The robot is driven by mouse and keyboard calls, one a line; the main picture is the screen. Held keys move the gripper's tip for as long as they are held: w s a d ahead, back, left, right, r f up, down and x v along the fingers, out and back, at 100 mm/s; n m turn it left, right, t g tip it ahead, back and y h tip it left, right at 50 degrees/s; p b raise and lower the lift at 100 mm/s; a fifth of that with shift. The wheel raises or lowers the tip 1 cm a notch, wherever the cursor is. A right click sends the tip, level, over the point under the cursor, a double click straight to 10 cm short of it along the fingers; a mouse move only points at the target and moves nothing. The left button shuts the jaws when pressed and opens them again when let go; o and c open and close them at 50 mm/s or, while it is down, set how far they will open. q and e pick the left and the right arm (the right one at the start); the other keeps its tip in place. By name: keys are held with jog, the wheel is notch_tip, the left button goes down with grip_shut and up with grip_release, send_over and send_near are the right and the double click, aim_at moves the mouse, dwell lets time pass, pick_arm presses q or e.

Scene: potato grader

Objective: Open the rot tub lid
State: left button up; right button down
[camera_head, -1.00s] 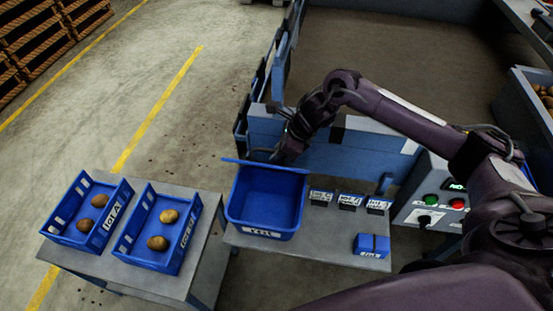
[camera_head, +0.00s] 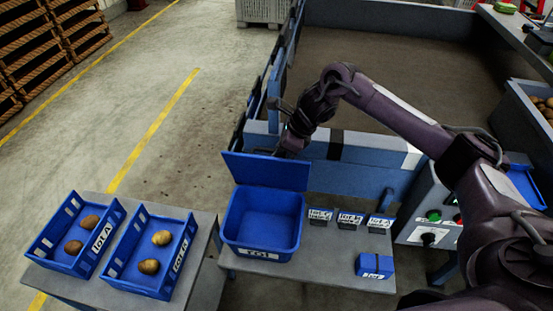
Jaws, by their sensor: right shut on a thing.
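The rot tub (camera_head: 262,223) is a blue bin with a white label on its front, standing on the grey table. Its blue lid (camera_head: 266,171) stands raised, roughly upright, along the tub's back edge, and the empty-looking inside shows. My right gripper (camera_head: 287,150) is behind the lid's top edge, toward its right end, and is shut; its fingertips are partly hidden, and the lid is the thing at them. My left gripper is not in view.
Two blue crates (camera_head: 60,262) (camera_head: 127,283) with potatoes stand on a table at left. Small labelled holders (camera_head: 350,220) and a small blue box (camera_head: 374,265) sit right of the tub. A control box (camera_head: 425,228) with buttons and the blue machine frame (camera_head: 362,149) stand beyond.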

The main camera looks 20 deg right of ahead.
jog(key=w+d+b, duration=0.2)
jog(key=w, duration=0.1)
jog(key=shift+d+f+b, duration=0.1)
jog(key=shift+d+b, duration=0.05)
jog(key=shift+b, duration=0.2)
dwell(0.5)
jog(key=c, duration=1.8)
grip_release()
jog(key=shift+o, duration=0.8)
jog(key=shift+r, duration=0.2)
